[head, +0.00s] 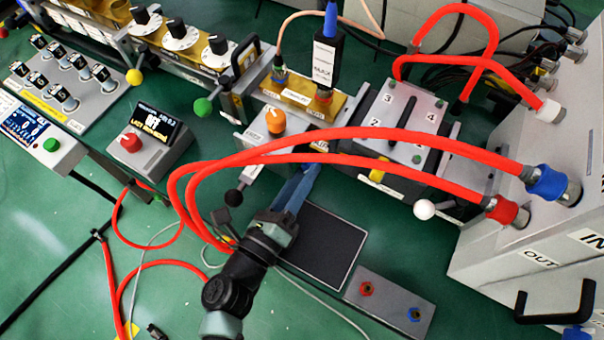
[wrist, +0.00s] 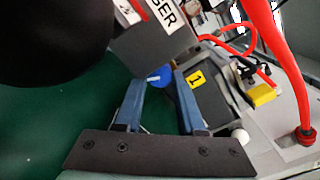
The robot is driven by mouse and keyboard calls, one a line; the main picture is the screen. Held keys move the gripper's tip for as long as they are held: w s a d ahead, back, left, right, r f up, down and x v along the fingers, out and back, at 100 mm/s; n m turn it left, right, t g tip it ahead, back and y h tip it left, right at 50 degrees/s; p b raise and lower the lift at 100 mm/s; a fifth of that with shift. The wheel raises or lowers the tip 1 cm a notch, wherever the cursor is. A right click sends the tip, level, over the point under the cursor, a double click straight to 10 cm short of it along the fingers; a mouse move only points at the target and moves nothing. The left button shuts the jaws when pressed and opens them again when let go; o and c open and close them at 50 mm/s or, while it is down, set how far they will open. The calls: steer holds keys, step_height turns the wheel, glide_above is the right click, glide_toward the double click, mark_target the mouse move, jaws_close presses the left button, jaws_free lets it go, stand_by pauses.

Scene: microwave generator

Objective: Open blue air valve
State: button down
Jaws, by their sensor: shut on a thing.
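The blue air valve's round blue knob (wrist: 160,77) shows in the wrist view between the tips of my two blue fingers. My gripper (wrist: 160,80) is shut on this knob. In the head view my gripper (head: 308,174) reaches up to the front edge of the middle panel, below the orange dial. There the fingers and the red hoses make the knob hard to pick out, and the rest of the valve is hidden.
Two thick red hoses (head: 350,134) arch just above my gripper to the grey cabinet (head: 540,235) at right. A black ball lever (head: 233,198) is to the left, a white ball lever (head: 424,209) to the right. A dark flat pad (head: 320,250) lies beside my wrist.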

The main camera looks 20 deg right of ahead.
steer(key=shift+n+p, duration=0.3)
steer(key=shift+n, duration=0.4)
steer(key=c, duration=0.5)
jaws_free()
steer(key=shift+s+a, duration=0.1)
steer(key=b+v, duration=0.1)
steer(key=v, duration=1.1)
steer(key=shift+s+a, duration=0.25)
steer(key=shift+s, duration=0.05)
